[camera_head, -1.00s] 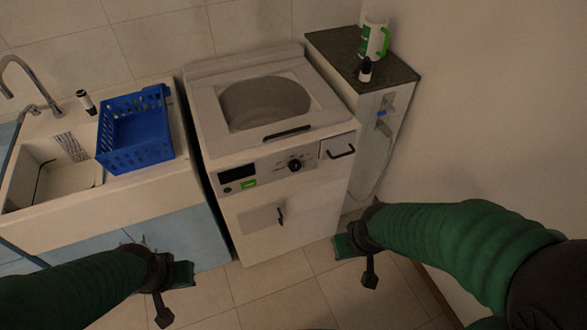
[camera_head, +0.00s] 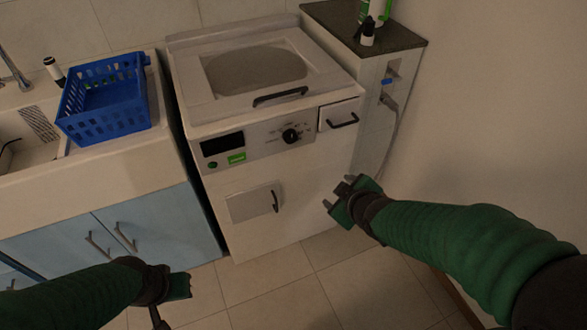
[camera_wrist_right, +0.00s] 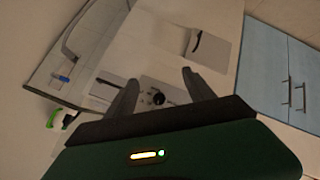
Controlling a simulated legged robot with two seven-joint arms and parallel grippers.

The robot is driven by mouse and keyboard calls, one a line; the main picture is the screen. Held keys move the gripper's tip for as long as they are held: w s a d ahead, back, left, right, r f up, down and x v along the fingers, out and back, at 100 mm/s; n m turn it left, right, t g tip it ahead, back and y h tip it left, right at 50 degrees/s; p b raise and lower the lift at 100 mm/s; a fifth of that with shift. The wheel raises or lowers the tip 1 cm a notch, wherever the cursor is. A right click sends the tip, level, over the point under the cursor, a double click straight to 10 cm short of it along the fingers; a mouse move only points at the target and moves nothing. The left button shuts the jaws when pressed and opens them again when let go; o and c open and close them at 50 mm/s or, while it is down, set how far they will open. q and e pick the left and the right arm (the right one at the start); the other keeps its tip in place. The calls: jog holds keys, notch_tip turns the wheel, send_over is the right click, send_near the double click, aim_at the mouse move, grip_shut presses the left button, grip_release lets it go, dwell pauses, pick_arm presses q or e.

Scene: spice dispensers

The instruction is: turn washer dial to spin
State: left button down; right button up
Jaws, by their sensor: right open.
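The washer (camera_head: 285,195) is a white machine with a lid on top, standing in the middle of the head view. Its black round dial (camera_head: 291,135) sits on the front panel, right of a dark display (camera_head: 222,144). The dial also shows in the right wrist view (camera_wrist_right: 157,98), between the fingers and some distance beyond them. My right gripper (camera_head: 334,196) is open and empty, lower right of the dial and apart from the washer. My left gripper (camera_head: 178,300) is low at the lower left, apart from everything; its fingers are not clearly seen.
A blue basket (camera_head: 105,100) stands on the sink counter (camera_head: 110,165) at left. A drawer with a dark handle (camera_head: 342,122) is right of the dial, and a small door (camera_head: 253,203) is below. A dark-topped cabinet (camera_head: 395,45) with bottles stands at right, beside the wall.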

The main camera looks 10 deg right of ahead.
jog(key=w+a+f+n+t+y+b, duration=0.1)
jog(key=w+f+n+t+b, duration=0.5)
jog(key=b, duration=0.7)
jog(key=n+t+y+b, duration=0.2)
jog(key=n+b, duration=0.4)
jog(key=b, duration=0.5)
send_near(292, 140)
jog(key=w, duration=0.4)
jog(key=w+a, duration=0.1)
jog(key=w, duration=0.3)
jog(key=shift+a+f, duration=0.2)
jog(key=shift+a, duration=0.05)
jog(key=shift+w+r, duration=0.15)
jog(key=shift+w, duration=0.1)
pick_arm(q)
jog(key=s+x, duration=0.3)
jog(key=x, duration=1)
jog(key=s+f+x, duration=0.1)
jog(key=s+x, duration=0.2)
jog(key=x, duration=1.1)
jog(key=shift+f, duration=0.45)
pick_arm(e)
jog(key=shift+c, duration=0.3)
grip_shut()
